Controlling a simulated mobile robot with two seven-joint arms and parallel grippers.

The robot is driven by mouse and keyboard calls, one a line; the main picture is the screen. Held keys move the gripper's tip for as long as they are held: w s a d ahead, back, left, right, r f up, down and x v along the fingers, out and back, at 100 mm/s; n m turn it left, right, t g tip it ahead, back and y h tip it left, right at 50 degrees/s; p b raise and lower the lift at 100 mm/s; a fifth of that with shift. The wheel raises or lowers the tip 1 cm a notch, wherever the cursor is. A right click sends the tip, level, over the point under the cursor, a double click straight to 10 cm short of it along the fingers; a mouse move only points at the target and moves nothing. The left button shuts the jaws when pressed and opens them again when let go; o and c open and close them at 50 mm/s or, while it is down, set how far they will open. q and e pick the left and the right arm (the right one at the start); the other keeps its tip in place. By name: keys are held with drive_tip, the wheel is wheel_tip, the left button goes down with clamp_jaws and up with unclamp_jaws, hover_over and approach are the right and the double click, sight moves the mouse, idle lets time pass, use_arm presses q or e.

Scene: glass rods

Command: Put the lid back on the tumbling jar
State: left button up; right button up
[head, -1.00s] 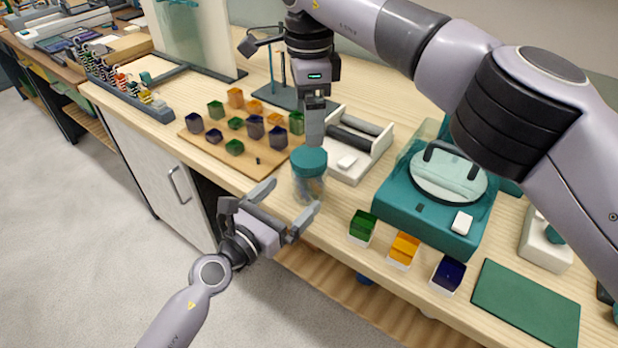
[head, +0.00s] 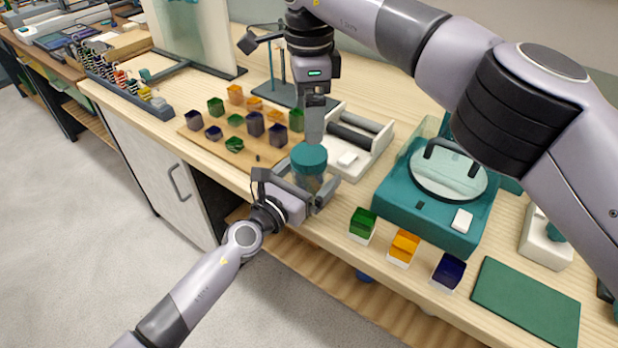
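My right gripper (head: 314,142) points straight down just behind and above the lid. Its fingers are seen edge-on, so its opening and any touch on the lid are hidden.
A white roller stand (head: 357,145) is behind the jar. A wooden board (head: 195,138) with several coloured glass blocks lies to the left. A teal machine (head: 430,210), small colour boxes (head: 404,247) and a green mat (head: 526,305) are to the right.

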sight(309, 153)
use_arm(q)
clamp_jaws()
use_arm(e)
drive_tip(key=shift+n, duration=2.3)
drive_tip(key=shift+f, duration=4.05)
drive_tip(key=c, duration=1.1)
